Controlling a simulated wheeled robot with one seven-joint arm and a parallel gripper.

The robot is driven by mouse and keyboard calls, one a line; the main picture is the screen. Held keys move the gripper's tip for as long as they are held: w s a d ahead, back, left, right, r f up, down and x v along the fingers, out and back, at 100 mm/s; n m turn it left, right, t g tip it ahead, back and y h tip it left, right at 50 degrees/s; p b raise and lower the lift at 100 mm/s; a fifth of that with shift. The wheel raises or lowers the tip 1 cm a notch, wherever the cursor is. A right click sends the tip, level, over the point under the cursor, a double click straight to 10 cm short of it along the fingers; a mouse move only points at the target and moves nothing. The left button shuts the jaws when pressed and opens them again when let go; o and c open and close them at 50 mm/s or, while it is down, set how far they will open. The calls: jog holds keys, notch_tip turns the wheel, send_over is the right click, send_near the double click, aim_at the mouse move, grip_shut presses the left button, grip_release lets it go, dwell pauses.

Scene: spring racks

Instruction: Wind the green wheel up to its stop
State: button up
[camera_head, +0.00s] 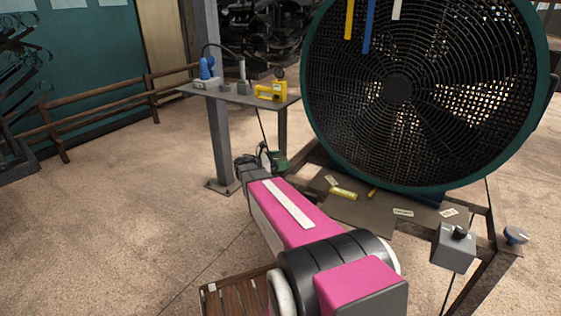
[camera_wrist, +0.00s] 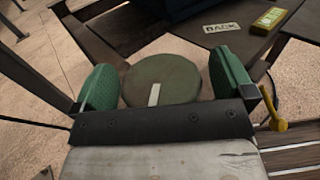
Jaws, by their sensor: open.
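The green wheel (camera_wrist: 175,72) is a round olive-green disc with a white line on its face, in the middle of the wrist view. The line runs nearly up and down in the picture, low on the disc. My gripper (camera_wrist: 163,82) is open, with one green-padded finger on each side of the wheel. Only narrow gaps show between the pads and the rim. In the head view my gripper (camera_head: 262,160) is beyond my pink arm, low in front of the bench; the wheel's face cannot be made out there.
A large caged fan (camera_head: 425,75) stands on a dark frame at the right. A small table (camera_head: 222,93) with tools is behind my gripper. A yellow lever (camera_wrist: 275,122) is close to the right finger. The floor at left is clear.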

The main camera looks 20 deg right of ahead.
jog(key=c, duration=0.9)
jog(key=shift+t, duration=0.3)
jog(key=n+t, duration=0.2)
jog(key=shift+s+t, duration=0.2)
jog(key=shift+t, duration=0.1)
jog(key=n+t+y, duration=0.1)
jog(key=n+t, duration=0.1)
jog(key=t, duration=0.1)
jog(key=n+t+y, duration=0.1)
jog(key=n+t, duration=0.1)
jog(key=t, duration=0.1)
jog(key=shift+t, duration=0.3)
jog(key=n+t+y, duration=0.2)
jog(key=n+t, duration=0.1)
jog(key=shift+y, duration=0.3)
jog(key=shift+w+n+t+y, duration=0.2)
jog(key=shift+n+t+y, duration=1.7)
jog(key=shift+y, duration=0.3)
jog(key=shift+a+n+t+y, duration=0.1)
jog(key=shift+n+t+y, duration=0.2)
jog(key=shift+y, duration=0.3)
